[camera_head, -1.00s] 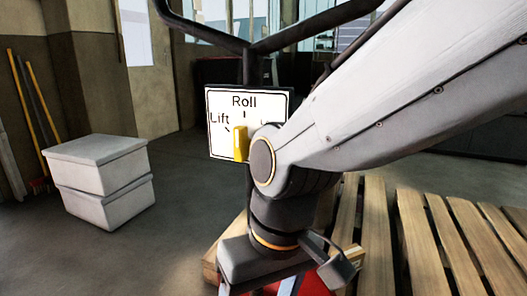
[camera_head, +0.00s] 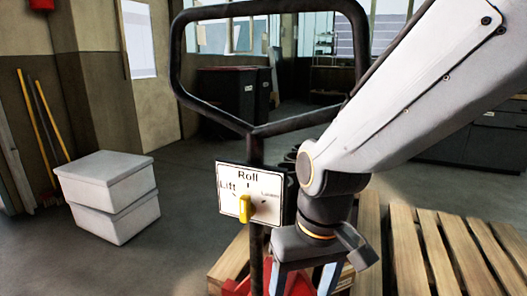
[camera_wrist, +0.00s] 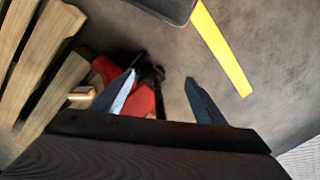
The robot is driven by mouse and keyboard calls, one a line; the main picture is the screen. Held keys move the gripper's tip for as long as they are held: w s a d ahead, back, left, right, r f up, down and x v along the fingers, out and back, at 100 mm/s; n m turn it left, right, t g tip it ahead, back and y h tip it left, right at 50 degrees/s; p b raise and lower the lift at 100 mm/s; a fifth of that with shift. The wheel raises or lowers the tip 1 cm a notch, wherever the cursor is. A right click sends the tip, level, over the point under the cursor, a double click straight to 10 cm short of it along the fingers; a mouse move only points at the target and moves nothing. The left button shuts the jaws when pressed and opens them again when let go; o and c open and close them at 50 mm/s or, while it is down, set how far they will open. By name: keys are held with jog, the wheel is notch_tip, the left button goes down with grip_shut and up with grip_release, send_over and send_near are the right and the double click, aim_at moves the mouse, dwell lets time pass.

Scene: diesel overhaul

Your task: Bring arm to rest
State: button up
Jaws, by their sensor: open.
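My arm reaches in from the upper right in the head view and bends down at the wrist. My gripper (camera_head: 304,280) points downward at the bottom of the head view, right of the pallet jack's post. In the wrist view its two fingers (camera_wrist: 160,95) stand apart with nothing between them. Below them are the floor and part of the red pallet jack base (camera_wrist: 140,100). The pallet jack handle (camera_head: 255,133) is a black loop.
Wooden pallets (camera_head: 440,250) lie at the lower right. Two stacked light grey boxes (camera_head: 105,195) stand on the floor at left, with yellow poles (camera_head: 37,120) behind. Dark cabinets (camera_head: 235,98) stand at the back. A yellow floor stripe (camera_wrist: 222,48) shows in the wrist view. Open floor lies between the boxes and the jack.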

jog(key=s+d+r+m+h+p, duration=0.1)
jog(key=s+d+r+m+p, duration=0.1)
jog(key=d+r+p, duration=1)
notch_tip(320, 180, up, 3)
jog(key=m+p, duration=0.1)
jog(key=p, duration=0.5)
jog(key=shift+s+d, duration=0.15)
jog(key=shift+d, duration=0.15)
jog(key=shift+f, duration=0.1)
dwell(0.7)
